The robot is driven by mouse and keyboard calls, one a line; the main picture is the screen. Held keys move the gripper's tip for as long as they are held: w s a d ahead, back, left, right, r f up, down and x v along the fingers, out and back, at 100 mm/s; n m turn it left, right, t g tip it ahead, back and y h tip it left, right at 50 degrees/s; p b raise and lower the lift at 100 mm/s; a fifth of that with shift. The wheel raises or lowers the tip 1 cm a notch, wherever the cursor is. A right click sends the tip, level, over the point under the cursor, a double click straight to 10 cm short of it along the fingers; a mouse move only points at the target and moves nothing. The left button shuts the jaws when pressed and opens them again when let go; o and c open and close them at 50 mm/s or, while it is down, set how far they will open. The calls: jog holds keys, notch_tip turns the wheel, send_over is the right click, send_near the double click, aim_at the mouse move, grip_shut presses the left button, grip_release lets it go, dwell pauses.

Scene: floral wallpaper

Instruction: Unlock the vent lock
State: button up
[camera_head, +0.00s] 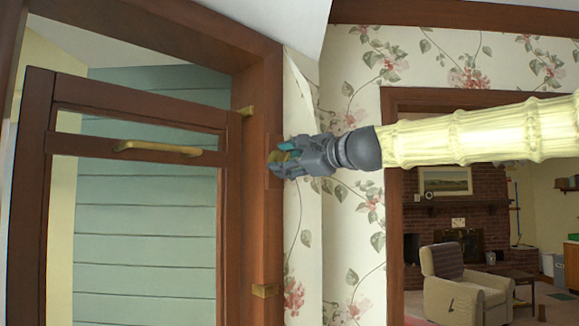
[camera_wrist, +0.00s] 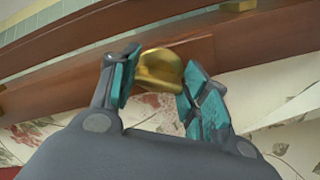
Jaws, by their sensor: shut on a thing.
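The vent lock appears to be a rounded brass-coloured piece (camera_wrist: 158,72) on the dark wooden frame, at the upper middle of the wrist view. My gripper (camera_head: 283,157) reaches from the right to the wooden frame beside the window-like door. Its teal-padded fingers (camera_wrist: 160,62) stand on both sides of the brass piece and are shut on it. In the head view the fingers hide most of the piece. I cannot tell from its shape whether it is turned.
A brown-framed door or window panel (camera_head: 35,200) with a brass handle (camera_head: 158,149) fills the left. Brass fittings sit on the frame above (camera_head: 247,111) and below (camera_head: 265,291) the gripper. Floral wallpaper (camera_head: 340,230) lies right of it. Beyond an opening stands an armchair (camera_head: 455,285).

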jog(key=n+b, duration=0.2)
jog(key=n, duration=0.1)
jog(key=shift+f+n, duration=0.1)
jog(key=shift+n, duration=0.2)
jog(key=shift+d+n+b, duration=0.1)
jog(key=shift+n+b, duration=0.85)
jog(key=shift+n, duration=0.85)
jog(key=shift+r, duration=0.2)
jog(key=o, duration=1)
jog(key=shift+f, duration=0.1)
jog(key=shift+s+d+f, duration=0.1)
jog(key=shift+s+d, duration=0.2)
jog(key=v, duration=1.1)
jog(key=shift+d, duration=0.1)
